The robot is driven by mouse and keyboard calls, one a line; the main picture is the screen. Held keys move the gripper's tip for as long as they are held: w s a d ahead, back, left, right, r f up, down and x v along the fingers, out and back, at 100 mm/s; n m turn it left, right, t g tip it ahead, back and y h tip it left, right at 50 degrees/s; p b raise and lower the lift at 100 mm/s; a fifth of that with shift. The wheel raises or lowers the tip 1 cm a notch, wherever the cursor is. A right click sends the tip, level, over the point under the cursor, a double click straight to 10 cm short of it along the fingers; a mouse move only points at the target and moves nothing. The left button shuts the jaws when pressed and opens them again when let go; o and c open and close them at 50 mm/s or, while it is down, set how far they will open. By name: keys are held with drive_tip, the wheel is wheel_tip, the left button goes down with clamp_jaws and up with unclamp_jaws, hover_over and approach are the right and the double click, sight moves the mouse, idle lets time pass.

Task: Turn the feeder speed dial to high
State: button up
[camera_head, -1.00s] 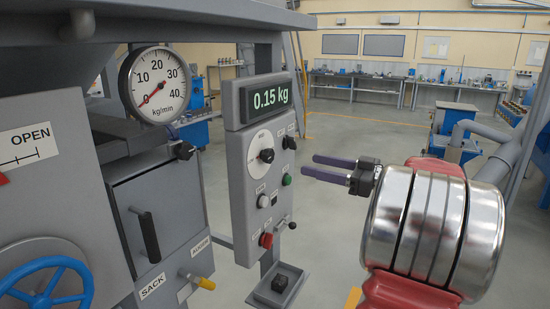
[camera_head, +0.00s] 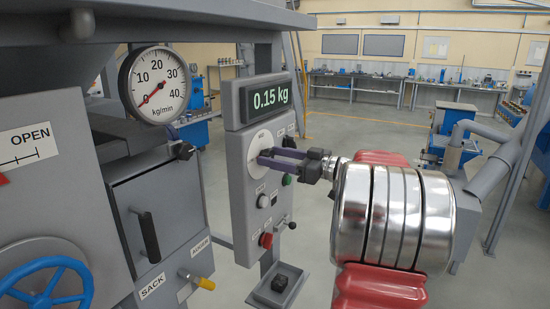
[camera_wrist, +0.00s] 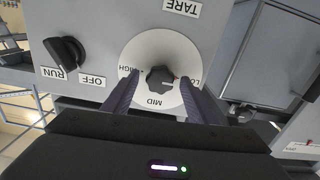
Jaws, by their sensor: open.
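The feeder speed dial is a white disc (camera_head: 259,141) on the grey control panel, partly hidden behind my fingers in the head view. In the wrist view, upside down, the disc (camera_wrist: 157,47) carries the labels LOW, MID and HIGH around a black lobed knob (camera_wrist: 159,79). I cannot tell which label the knob points at. My gripper (camera_head: 262,158) is at the dial with its purple fingers apart. In the wrist view the gripper (camera_wrist: 161,80) has one finger on each side of the knob, with visible gaps, not clamped on it.
A black RUN/OFF switch (camera_wrist: 66,53) sits beside the dial on the panel. Below it are a green button (camera_head: 287,180) and a red knob (camera_head: 266,240). The display (camera_head: 270,96) reads 0.15 kg. The kg/min gauge (camera_head: 157,84) needle is near 0.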

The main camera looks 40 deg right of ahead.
drive_tip(key=shift+w, duration=0.1)
drive_tip(key=shift+c, duration=0.4)
drive_tip(key=c, duration=1)
